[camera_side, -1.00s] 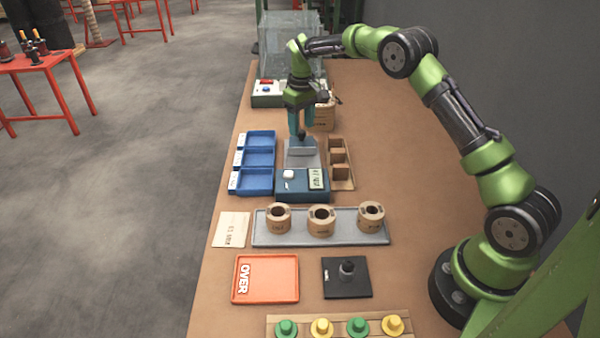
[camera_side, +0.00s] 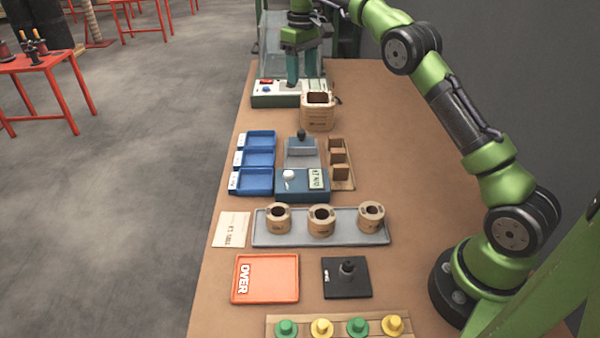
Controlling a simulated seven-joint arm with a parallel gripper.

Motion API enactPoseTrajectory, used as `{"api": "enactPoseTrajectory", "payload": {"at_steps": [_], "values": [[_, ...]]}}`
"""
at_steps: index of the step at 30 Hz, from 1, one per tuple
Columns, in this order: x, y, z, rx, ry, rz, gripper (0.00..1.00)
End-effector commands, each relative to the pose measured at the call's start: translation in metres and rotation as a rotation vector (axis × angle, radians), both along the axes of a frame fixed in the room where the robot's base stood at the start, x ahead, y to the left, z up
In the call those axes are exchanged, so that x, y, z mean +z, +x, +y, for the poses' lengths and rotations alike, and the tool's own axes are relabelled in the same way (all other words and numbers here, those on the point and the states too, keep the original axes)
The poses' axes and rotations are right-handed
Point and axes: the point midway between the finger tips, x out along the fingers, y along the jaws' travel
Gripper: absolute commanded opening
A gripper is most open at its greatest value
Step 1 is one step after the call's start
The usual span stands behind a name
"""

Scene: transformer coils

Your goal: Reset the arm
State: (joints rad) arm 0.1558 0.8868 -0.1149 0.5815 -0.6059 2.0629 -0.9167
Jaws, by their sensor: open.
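My gripper (camera_side: 303,68) points down at the far end of the table, above or just in front of the white and grey device with a red display (camera_side: 268,96). It is open, and I see nothing between its teal fingers. The green arm reaches from the right side of the table toward the back.
A coil (camera_side: 318,115) stands behind the scale. Three coils (camera_side: 321,220) stand on a grey tray (camera_side: 262,238). Blue bins (camera_side: 256,158), an orange tray (camera_side: 266,277), a black base with a peg (camera_side: 346,278) and a rack of green and yellow pieces (camera_side: 340,327) are nearby. A clear case (camera_side: 282,45) stands at the back.

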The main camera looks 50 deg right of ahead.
Motion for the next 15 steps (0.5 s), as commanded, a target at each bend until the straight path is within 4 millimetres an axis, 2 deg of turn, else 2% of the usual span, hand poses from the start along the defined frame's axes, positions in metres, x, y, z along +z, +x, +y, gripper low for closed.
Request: {"api": "enactPoseTrajectory", "payload": {"at_steps": [8,12,15], "values": [[0.0,0.002,-0.002,-0.026,-0.011,-0.01,0.53],[-0.026,0.001,-0.007,-0.091,-0.022,-0.005,0.53],[-0.024,-0.011,-0.003,-0.138,-0.014,-0.027,0.53]]}}
